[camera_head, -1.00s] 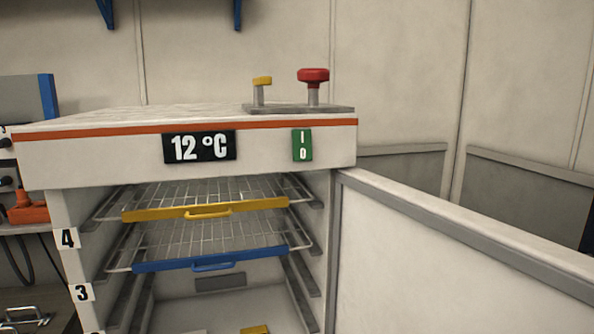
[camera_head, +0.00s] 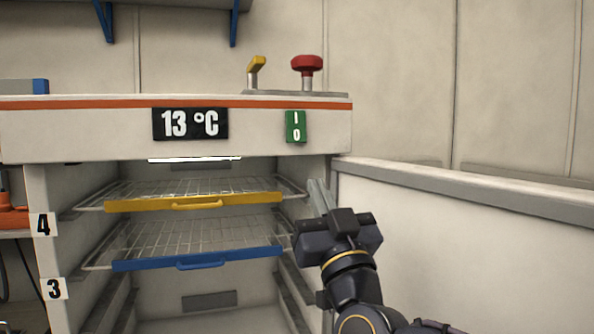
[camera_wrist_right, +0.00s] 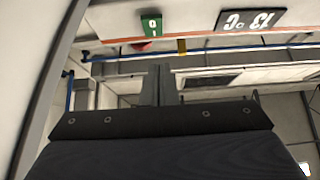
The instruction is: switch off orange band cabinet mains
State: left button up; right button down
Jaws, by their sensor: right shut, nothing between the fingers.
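The cabinet with the orange band (camera_head: 90,103) stands open in the head view. Its green switch marked I and 0 (camera_head: 296,127) is on the front panel, right of the black display (camera_head: 190,124) reading 13 °C. The switch also shows at the top of the right wrist view (camera_wrist_right: 151,25). My right gripper (camera_head: 318,196) is below the switch and slightly right of it, in front of the cabinet's right side. Its fingers (camera_wrist_right: 157,84) are together, empty and apart from the switch. My left gripper is out of view.
A red knob (camera_head: 306,64) and a yellow-topped lever (camera_head: 256,65) stand on the cabinet top. The open door (camera_head: 460,215) reaches out right of my right arm. Yellow-fronted (camera_head: 150,203) and blue-fronted (camera_head: 150,262) wire racks are inside.

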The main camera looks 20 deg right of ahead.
jog(key=shift+s+r+h, duration=0.1)
jog(key=shift+r+h, duration=0.1)
jog(key=shift+h, duration=0.1)
jog(key=p, duration=0.4)
send_near(292, 137)
notch_tip(292, 137, up, 4)
jog(key=w+p, duration=0.1)
jog(key=w, duration=0.3)
jog(key=shift+f, duration=0.15)
jog(key=shift+w+f, duration=0.1)
jog(key=shift+w, duration=0.25)
